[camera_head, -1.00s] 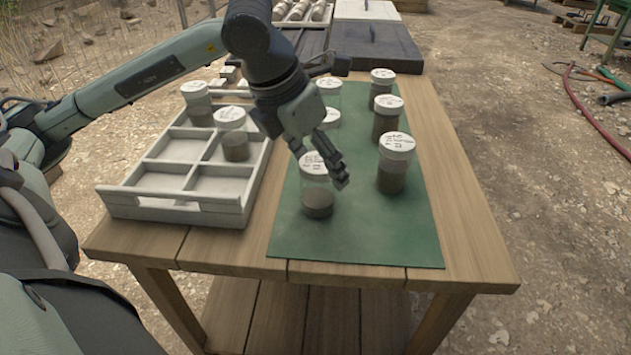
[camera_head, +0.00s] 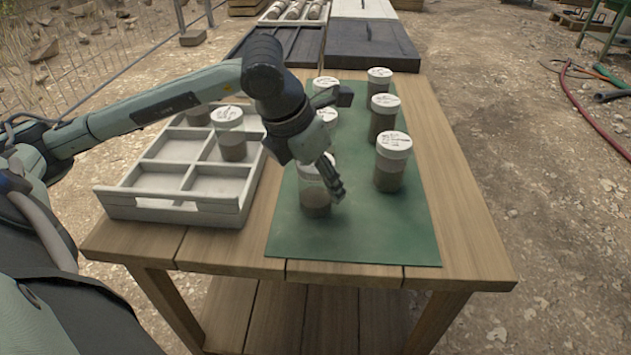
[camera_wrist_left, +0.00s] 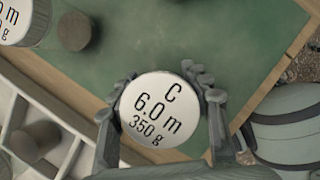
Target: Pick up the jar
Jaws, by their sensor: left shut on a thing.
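A clear jar (camera_head: 315,203) with dark mud in its lower part stands upright at the near left of the green mat (camera_head: 345,243). Its white lid (camera_wrist_left: 158,108), marked "C 6.0 m 350 g", shows between the fingers in the left wrist view. My left gripper (camera_head: 327,180) is shut on this jar from above, with a finger on each side of it; the wrist hides part of its lid in the head view. The jar appears to rest on the mat. My right gripper is not in view.
Several similar jars stand on the mat, the nearest one (camera_head: 390,165) to the right. A white divided tray (camera_head: 170,205) at the left holds jars (camera_head: 231,140) in its back compartments; its front compartments are empty. Dark cases (camera_head: 370,50) lie behind the wooden table (camera_head: 465,210).

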